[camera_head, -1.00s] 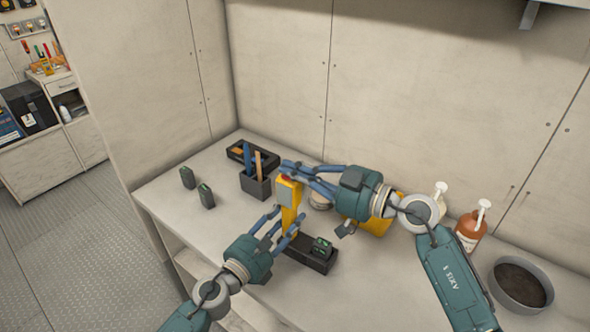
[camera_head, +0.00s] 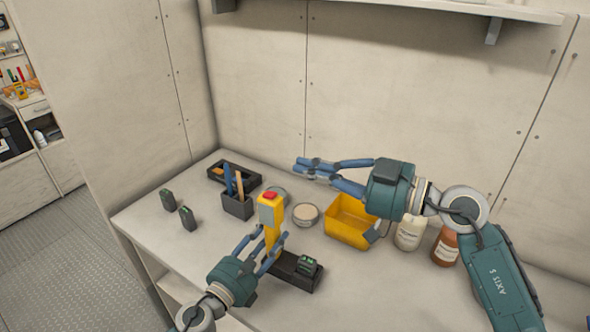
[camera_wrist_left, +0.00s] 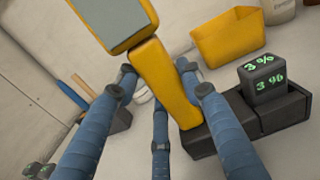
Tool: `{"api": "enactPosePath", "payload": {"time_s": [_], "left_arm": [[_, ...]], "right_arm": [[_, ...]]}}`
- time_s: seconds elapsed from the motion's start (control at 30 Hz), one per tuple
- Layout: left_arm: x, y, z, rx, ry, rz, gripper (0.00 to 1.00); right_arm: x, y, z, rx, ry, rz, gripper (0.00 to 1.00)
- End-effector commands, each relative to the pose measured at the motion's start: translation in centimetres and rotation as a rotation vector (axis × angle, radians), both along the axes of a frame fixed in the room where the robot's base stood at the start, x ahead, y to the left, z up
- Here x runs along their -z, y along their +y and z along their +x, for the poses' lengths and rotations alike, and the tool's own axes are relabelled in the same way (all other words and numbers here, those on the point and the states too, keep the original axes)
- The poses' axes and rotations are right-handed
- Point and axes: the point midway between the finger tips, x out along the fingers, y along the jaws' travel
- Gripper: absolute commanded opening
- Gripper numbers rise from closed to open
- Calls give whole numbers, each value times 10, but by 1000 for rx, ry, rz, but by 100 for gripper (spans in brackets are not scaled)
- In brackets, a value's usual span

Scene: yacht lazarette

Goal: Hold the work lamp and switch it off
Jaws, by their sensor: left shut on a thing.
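The work lamp (camera_head: 268,212) is yellow, with a red button (camera_head: 270,195) on top. It stands roughly upright in the head view. My left gripper (camera_head: 268,250) is shut on its lower body. In the left wrist view the lamp's yellow stem (camera_wrist_left: 165,80) runs between the blue fingers, and its panel (camera_wrist_left: 112,28) looks flat grey with no visible glow. Whether the lamp's foot touches the counter is hidden.
A black dock (camera_head: 296,275) with a battery reading 3% (camera_wrist_left: 264,80) lies beside the lamp. A yellow bin (camera_head: 348,222), bottles (camera_head: 411,232), a pen holder (camera_head: 237,207), a black tray (camera_head: 234,174) and two small dark blocks (camera_head: 187,218) stand around. The counter's left front (camera_head: 150,240) is clear.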

Motion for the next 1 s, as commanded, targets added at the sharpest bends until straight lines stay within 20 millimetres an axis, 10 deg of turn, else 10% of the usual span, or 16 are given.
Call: {"api": "enactPosePath", "payload": {"time_s": [0.37,0.4,0.5,1.0], "left_arm": [[0,0,0,-1,1,1,1],[0,0,0,-1,0,0,40],[0,0,0,-1,1,1,60],[2,12,-19,-1,3,1,60]], "right_arm": [[0,-1,-1,0,1,1,0],[0,-1,-1,0,1,1,0],[0,-1,-1,0,1,1,0],[0,-1,-1,0,1,1,0]]}}
